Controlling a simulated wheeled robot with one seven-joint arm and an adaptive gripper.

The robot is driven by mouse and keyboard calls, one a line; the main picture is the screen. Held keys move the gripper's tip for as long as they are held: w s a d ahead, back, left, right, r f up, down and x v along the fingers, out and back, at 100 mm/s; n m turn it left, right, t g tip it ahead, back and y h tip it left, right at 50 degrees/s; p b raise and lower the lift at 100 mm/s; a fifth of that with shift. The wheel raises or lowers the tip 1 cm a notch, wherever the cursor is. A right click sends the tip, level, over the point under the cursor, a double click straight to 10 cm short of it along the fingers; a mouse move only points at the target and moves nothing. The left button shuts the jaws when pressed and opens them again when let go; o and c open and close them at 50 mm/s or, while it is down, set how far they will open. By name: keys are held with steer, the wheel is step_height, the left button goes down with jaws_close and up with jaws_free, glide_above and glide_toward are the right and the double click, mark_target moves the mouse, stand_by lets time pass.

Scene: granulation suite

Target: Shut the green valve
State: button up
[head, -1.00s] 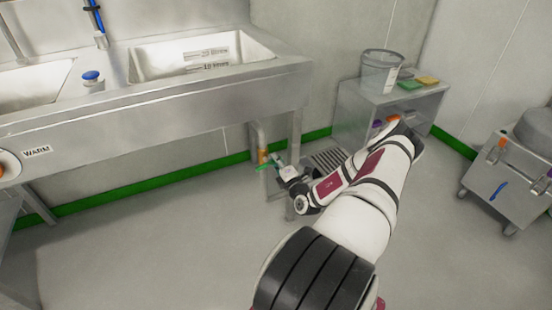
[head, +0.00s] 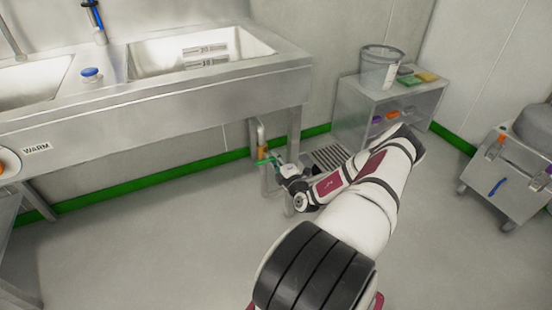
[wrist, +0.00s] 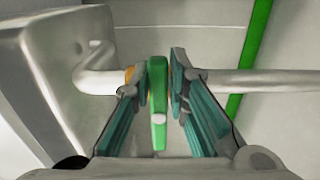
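The green valve's handle (wrist: 158,105) stands between my two fingers (wrist: 160,85) in the wrist view, crossing the line of the pale pipe (wrist: 240,82). The teal finger pads lie close on both sides of it and seem to be closed on it. In the head view the green handle (head: 262,163) shows small under the sink, beside an orange-yellow fitting (head: 262,152) on the upright pipe. My gripper (head: 281,168) is at the handle's right end. The valve body is mostly hidden behind the handle and fingers.
The steel sink (head: 150,105) overhangs the valve, with a sink leg (head: 295,135) close to my gripper. A floor grate (head: 328,157) lies just right. A low shelf unit (head: 350,112) and a wheeled cart (head: 508,180) stand farther right. The front floor is clear.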

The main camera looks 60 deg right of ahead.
steer(key=shift+o, duration=1.1)
steer(key=v, duration=1.2)
